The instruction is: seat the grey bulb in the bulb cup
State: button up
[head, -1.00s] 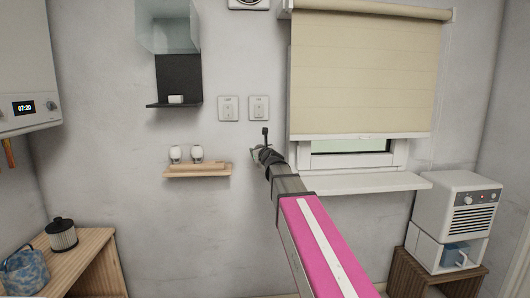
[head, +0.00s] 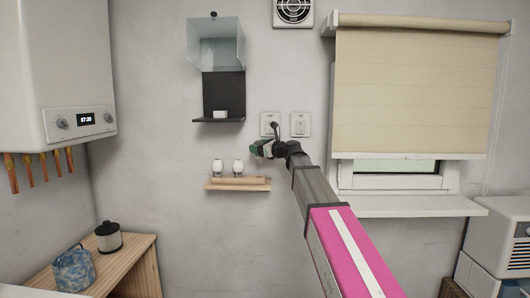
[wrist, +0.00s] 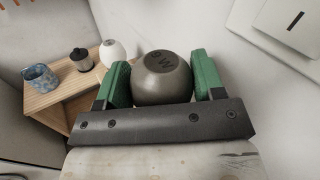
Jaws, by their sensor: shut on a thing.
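My gripper (wrist: 163,82) is shut on the grey bulb (wrist: 162,80), whose rounded grey body with dark lettering sits between the two green finger pads. In the head view my gripper (head: 256,149) is in front of the wall, a little above the right end of a small wooden shelf; the bulb cannot be made out there. A small white piece (head: 220,114), possibly the bulb cup, sits on the black wall bracket (head: 224,92), up and left of my gripper. It is too small to tell its shape.
Two white bulbs (head: 238,167) stand on the wooden shelf (head: 238,187). A clear hood (head: 214,42) hangs above the bracket. The boiler (head: 60,70) is left, the window blind (head: 415,90) right.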

aim_at(259, 163)
jog(key=shift+f, duration=3.85)
jog(key=shift+f, duration=0.45)
jog(key=o, duration=1)
jog(key=v, duration=1)
jog(key=shift+s+d, duration=0.3)
